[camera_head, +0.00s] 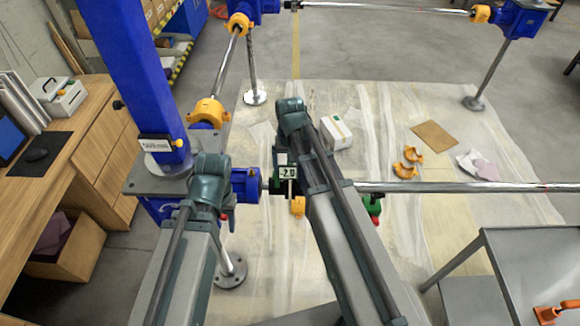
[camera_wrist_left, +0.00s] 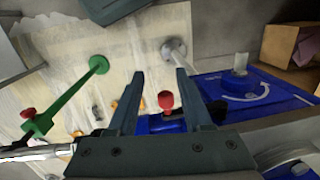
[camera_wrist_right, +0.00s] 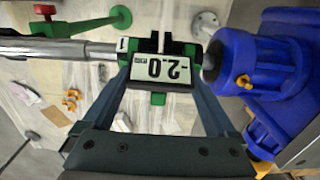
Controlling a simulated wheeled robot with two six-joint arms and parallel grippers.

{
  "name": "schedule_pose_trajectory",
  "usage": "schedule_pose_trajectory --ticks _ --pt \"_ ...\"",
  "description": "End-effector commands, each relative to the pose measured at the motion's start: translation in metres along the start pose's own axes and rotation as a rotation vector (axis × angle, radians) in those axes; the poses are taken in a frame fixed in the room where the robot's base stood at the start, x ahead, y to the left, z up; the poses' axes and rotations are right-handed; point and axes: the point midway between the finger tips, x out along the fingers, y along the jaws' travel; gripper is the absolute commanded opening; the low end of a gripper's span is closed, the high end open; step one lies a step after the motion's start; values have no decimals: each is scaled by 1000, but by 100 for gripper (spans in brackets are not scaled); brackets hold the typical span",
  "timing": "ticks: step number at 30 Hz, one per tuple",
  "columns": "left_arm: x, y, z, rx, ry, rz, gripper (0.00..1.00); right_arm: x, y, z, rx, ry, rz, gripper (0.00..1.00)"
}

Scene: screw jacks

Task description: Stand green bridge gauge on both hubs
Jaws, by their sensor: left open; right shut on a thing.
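The green bridge gauge (camera_wrist_right: 158,97) has a black body and a display reading -2.0. It also shows in the head view (camera_head: 288,172). My right gripper (camera_wrist_right: 160,72) is shut on it at the end of the silver shaft (camera_wrist_right: 40,47), beside the blue gearbox (camera_wrist_right: 275,65). One gauge end is by the shaft-side hub (camera_wrist_right: 101,51), the other by the gearbox-side hub (camera_wrist_right: 210,66). I cannot tell whether its feet touch both hubs. My left gripper (camera_wrist_left: 160,73) is open and empty; a red knob (camera_wrist_left: 166,100) shows between its fingers.
A green stand (camera_wrist_left: 65,95) with a red knob (camera_wrist_left: 28,112) is at the shaft. A blue column (camera_head: 130,70) rises at the left, near a wooden desk (camera_head: 70,150). A grey table (camera_head: 535,265) stands at the lower right. A white box (camera_head: 336,131) and orange parts (camera_head: 408,160) lie on the sheet.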

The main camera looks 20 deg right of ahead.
Motion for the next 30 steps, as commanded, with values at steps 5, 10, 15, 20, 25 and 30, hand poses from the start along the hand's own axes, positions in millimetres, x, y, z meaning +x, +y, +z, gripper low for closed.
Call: schedule_pose_trajectory --ticks 5,10,15,20,25,30 --pt "4 0 0 0 0 0 50 4 0 0 0 0 0 10" --pt "5 0 0 0 0 0 50 5 0 0 0 0 0 100" --pt "5 0 0 0 0 0 50 5 0 0 0 0 0 100" --pt "3 0 0 0 0 0 50 3 0 0 0 0 0 100" --pt "-8 -1 0 0 0 0 50 -8 0 0 0 0 0 100" --pt "-27 -3 2 1 0 0 50 -27 0 0 0 0 0 100"
